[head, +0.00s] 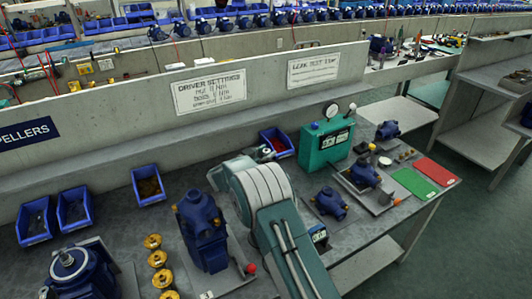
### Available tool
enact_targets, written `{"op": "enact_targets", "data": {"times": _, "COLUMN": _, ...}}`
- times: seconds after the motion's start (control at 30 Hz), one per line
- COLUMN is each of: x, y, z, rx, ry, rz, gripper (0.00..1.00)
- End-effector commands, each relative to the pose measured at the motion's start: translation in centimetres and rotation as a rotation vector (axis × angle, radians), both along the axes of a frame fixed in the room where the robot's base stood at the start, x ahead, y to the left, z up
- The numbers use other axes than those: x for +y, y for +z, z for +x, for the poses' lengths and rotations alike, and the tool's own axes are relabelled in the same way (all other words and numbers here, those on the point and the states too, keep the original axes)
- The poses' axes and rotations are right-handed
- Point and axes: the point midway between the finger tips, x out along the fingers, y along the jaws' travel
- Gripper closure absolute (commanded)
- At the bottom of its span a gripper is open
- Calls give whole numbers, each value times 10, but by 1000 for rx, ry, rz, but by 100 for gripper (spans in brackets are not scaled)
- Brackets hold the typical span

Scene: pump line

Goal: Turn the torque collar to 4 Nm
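I cannot make out the torque collar or a driver that carries it in this head view. My own arm rises from the bottom middle and covers part of the bench behind it.
Left of my arm stand a blue pump (203,230), several brass impellers (155,259) and blue bins (149,186). Right of it are a teal gauge box (326,146), smaller blue pumps (329,203), a green mat (414,183) and a red mat (434,171).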

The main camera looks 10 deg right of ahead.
Motion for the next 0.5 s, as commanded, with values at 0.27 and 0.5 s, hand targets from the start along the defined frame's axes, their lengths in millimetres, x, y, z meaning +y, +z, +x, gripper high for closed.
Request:
{"op": "enact_targets", "data": {"times": 0.27, "x": 0, "y": 0, "z": 0, "rx": 0, "ry": 0, "rz": 0, "gripper": 26}}
{"op": "enact_targets", "data": {"times": 0.5, "x": 0, "y": 11, "z": 0, "rx": -3, "ry": 0, "rz": 2, "gripper": 26}}
